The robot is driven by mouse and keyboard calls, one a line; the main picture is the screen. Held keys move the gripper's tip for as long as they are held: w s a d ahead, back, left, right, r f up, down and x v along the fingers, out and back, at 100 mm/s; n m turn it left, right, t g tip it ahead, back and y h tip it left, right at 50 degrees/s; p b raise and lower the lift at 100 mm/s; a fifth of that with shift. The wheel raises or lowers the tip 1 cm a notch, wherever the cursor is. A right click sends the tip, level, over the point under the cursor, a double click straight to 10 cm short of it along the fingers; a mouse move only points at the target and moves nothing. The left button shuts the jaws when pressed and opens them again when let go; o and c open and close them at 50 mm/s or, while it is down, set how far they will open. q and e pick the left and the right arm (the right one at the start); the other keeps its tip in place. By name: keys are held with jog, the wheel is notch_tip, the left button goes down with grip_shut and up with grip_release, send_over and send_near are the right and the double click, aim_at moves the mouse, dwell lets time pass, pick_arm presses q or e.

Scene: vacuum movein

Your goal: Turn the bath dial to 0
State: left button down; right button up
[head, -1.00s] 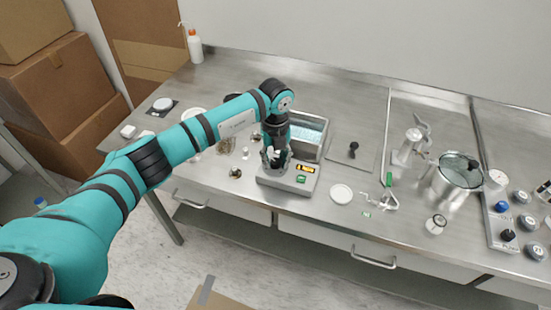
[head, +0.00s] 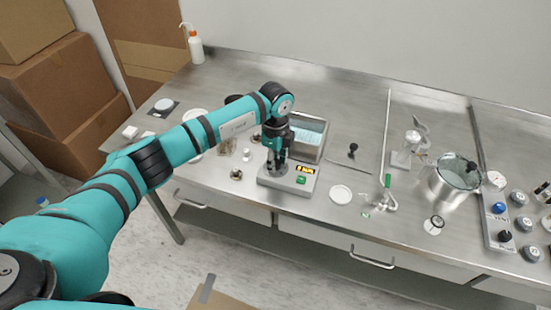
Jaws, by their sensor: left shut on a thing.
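The bath is a metal tank of pale blue liquid (head: 308,134) with a grey control panel (head: 287,182) on its front. The panel has a lit orange display (head: 305,169), too small to read, and a green button (head: 301,180). My left gripper (head: 276,167) points down at the left part of the panel and is shut on the bath dial there. The gripper hides the dial, so its setting cannot be seen. My right gripper is not in view.
A round white dish (head: 341,194) and a green-and-clear glass piece (head: 384,197) lie right of the panel. A steel pot (head: 453,181) stands farther right. Small metal-topped items (head: 236,173) lie left of the panel. The counter's front edge is close to the bath.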

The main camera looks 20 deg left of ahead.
pick_arm(q)
jog(key=shift+w+r+n, duration=0.1)
jog(key=shift+n, duration=0.5)
jog(key=c, duration=1)
grip_release()
notch_tip(320, 180, up, 12)
